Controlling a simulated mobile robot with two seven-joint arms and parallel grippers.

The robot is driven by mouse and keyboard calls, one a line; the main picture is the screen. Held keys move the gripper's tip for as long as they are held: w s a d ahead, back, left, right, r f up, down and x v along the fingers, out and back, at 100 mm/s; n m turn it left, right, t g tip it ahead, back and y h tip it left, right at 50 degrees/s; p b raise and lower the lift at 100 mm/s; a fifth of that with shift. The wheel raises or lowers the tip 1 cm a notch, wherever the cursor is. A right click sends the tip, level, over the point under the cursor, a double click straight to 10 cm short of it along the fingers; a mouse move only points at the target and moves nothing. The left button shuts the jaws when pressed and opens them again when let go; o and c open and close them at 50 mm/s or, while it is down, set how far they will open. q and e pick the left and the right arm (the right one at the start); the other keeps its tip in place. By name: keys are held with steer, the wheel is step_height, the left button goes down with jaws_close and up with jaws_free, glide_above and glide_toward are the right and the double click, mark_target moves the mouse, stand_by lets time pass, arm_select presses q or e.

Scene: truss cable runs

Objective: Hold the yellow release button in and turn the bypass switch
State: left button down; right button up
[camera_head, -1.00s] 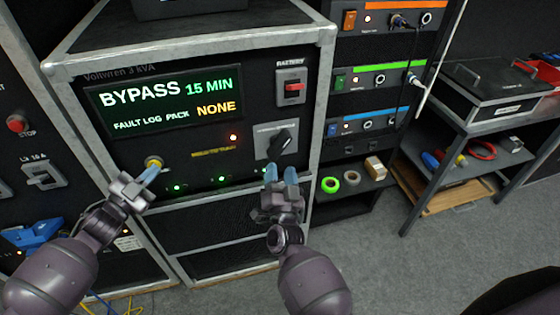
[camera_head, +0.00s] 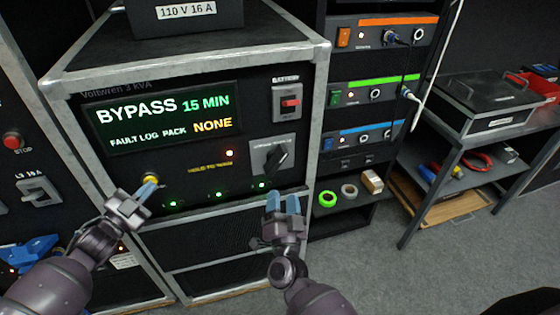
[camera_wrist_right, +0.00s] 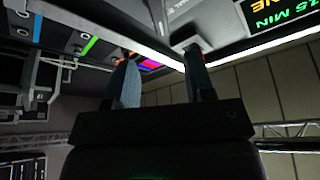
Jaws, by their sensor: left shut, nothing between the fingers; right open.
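The yellow release button (camera_head: 151,179) is on the lower left of the power unit's front panel. My left gripper (camera_head: 147,190) is shut and empty, its blue fingertips at the button's lower edge; I cannot tell whether they press it. The bypass switch (camera_head: 275,156) is a black knob on a grey plate at the panel's right, tilted with its upper end to the right. My right gripper (camera_head: 284,203) is open and empty, below the switch and apart from it. Its fingers also show in the right wrist view (camera_wrist_right: 160,82).
The display (camera_head: 165,115) reads BYPASS, 15 MIN, FAULT LOG PACK NONE. A red battery switch (camera_head: 290,102) sits above the bypass switch. Tape rolls (camera_head: 328,197) lie on a shelf to the right.

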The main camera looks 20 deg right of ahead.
mark_target(281, 162)
stand_by(0.4)
steer(key=x, duration=1.2)
steer(key=c, duration=0.5)
steer(key=shift+d+f+m+g+h, duration=0.15)
steer(key=shift+m+g+h, duration=0.45)
steer(key=shift+m, duration=1)
steer(key=shift+c, duration=0.2)
